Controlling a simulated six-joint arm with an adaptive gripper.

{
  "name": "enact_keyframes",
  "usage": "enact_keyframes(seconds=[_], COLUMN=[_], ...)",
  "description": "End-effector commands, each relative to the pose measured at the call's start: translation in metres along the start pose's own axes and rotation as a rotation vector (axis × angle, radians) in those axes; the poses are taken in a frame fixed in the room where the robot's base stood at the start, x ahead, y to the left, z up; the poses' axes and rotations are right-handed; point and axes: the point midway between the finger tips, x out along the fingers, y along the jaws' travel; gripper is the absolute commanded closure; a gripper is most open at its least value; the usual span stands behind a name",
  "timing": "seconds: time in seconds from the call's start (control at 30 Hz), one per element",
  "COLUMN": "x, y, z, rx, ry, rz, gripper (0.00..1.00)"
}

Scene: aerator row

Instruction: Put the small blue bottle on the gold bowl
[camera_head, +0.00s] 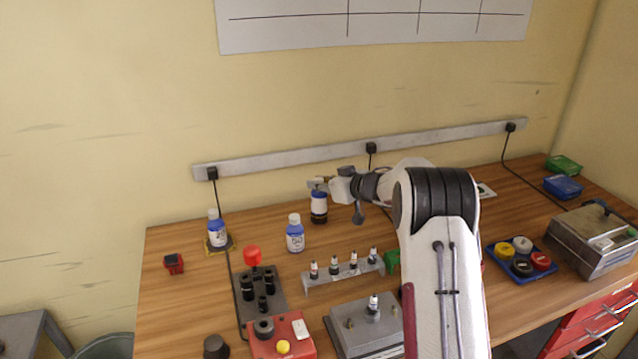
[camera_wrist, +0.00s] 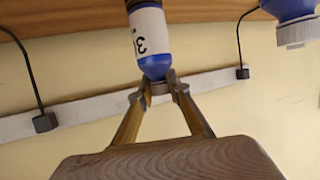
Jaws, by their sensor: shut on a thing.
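My gripper (camera_head: 318,185) is above the back middle of the wooden table. In the wrist view, its two fingers (camera_wrist: 160,84) are shut on the narrow end of a blue bottle (camera_wrist: 152,45) with a white label. In the head view, a dark blue bottle (camera_head: 319,208) shows directly under the gripper; I cannot tell whether its base touches the table. A gold-coloured flat piece (camera_head: 207,246) lies under another blue bottle (camera_head: 217,230) at the left. Its bowl shape cannot be made out.
A white-capped blue bottle (camera_head: 295,236) stands between them. A grey rack of small vials (camera_head: 345,275), a black-topped fixture (camera_head: 262,290) and a red box (camera_head: 283,338) stand in front. A small red block (camera_head: 174,263) lies far left. A blue tray (camera_head: 521,262) stands right.

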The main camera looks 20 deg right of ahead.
Motion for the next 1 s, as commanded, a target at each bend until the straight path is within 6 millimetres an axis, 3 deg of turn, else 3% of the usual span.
enact_keyframes(seconds=[0.37,0.4,0.43,0.47,1.0], x=[0.0009,0.0008,0.0008,0.0008,-0.0036], y=[-0.0001,-0.0002,-0.0002,-0.0002,0.0002], z=[0.0020,0.0021,0.0021,0.0021,-0.0001], rx=[0.000,0.000,0.000,0.000,0.001], ry=[0.000,0.000,0.000,0.000,-0.001], rz=[-0.001,-0.001,0.000,0.000,0.000], gripper=[1.00,0.75,0.67,0.66,0.66])
